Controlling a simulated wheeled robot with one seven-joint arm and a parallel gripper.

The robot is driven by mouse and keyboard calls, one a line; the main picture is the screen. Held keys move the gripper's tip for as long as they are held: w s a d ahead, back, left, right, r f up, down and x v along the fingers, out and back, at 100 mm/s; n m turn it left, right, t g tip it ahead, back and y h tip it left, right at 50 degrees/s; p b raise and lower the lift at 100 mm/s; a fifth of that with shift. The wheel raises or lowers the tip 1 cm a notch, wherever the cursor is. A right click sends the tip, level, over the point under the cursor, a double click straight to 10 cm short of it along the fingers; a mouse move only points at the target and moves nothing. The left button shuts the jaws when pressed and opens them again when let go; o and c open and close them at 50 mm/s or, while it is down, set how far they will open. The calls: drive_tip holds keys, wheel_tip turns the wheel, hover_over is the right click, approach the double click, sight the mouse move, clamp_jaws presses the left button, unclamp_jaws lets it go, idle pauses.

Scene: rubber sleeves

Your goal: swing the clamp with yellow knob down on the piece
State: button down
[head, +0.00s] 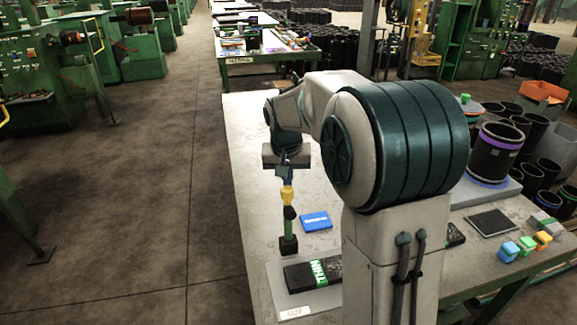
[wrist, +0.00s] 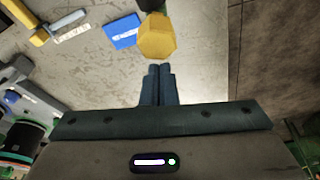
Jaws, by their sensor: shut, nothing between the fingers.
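The clamp's yellow knob (head: 287,195) is at the top of its upright arm (head: 289,215), above a dark base (head: 289,246). The clamp stands raised at the back edge of a light plate. The piece, a black block with a green label (head: 312,274), lies on that plate in front of the clamp. My gripper (head: 285,181) is shut and empty, pointing down just above the knob. In the wrist view the closed fingertips (wrist: 158,68) are just short of the yellow knob (wrist: 157,38); I cannot tell whether they touch. The piece is not visible in the wrist view.
A blue box (head: 316,221) lies right of the clamp on the grey table (head: 245,150). Black sleeves (head: 497,150), a dark pad (head: 491,222) and small coloured blocks (head: 526,244) are farther right. My arm hides the table's middle. Open floor is on the left.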

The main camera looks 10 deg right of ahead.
drive_tip(key=shift+s+a, duration=0.15)
drive_tip(key=shift+s, duration=0.2)
drive_tip(key=shift+f, duration=0.1)
